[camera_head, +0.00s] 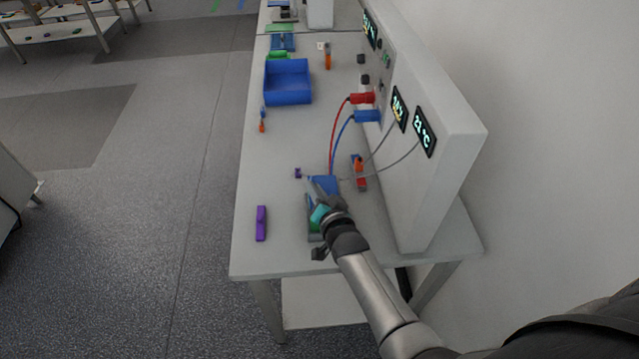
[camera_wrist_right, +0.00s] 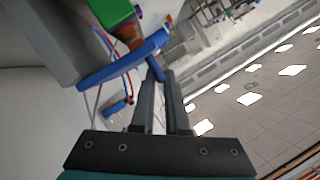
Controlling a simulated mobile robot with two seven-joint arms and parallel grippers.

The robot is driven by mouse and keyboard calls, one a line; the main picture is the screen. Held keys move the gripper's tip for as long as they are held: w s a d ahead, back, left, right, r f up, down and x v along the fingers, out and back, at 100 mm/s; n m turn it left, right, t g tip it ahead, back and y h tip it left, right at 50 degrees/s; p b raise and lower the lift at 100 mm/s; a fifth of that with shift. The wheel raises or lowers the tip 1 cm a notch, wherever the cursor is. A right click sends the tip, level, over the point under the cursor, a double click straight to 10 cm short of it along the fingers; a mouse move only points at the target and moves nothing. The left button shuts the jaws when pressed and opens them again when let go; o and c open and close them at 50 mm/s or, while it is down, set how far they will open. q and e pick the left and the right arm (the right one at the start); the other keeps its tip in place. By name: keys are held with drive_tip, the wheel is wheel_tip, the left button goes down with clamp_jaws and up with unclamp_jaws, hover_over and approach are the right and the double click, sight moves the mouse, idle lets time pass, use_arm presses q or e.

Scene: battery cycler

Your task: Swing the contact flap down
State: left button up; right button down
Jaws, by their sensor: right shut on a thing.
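The contact flap, a blue plate (camera_head: 326,184), shows beside my right gripper (camera_head: 310,183) near the front of the bench. In the right wrist view the blue flap (camera_wrist_right: 112,68) runs slantwise, with a narrow blue tab (camera_wrist_right: 154,67) between the tips of my right gripper (camera_wrist_right: 159,80). The gripper is shut on this tab. A green block (camera_wrist_right: 108,10) and a brown-orange part lie close to the flap. The flap looks raised, but its exact angle is hard to tell. My gripper and wrist hide much of the fixture below. My left gripper is out of view.
The white cycler cabinet (camera_head: 440,185) stands along the right side of the bench (camera_head: 280,258). Red (camera_head: 362,98) and blue (camera_head: 367,116) plugs carry cables down towards the fixture. A purple bar (camera_head: 261,223), an orange-and-red tool (camera_head: 359,172) and a blue bin (camera_head: 268,87) stand around.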

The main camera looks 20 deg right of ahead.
drive_tip(key=shift+a+f+n, duration=0.15)
drive_tip(key=shift+a+n, duration=0.1)
drive_tip(key=shift+n, duration=0.05)
drive_tip(key=shift+f, duration=0.1)
drive_tip(key=c, duration=1.2)
unclamp_jaws()
drive_tip(key=shift+s, duration=0.4)
drive_tip(key=p+v, duration=0.1)
drive_tip(key=v, duration=1.3)
drive_tip(key=shift+a+r, duration=0.2)
drive_tip(key=shift+r, duration=0.15)
drive_tip(key=shift+f, duration=0.1)
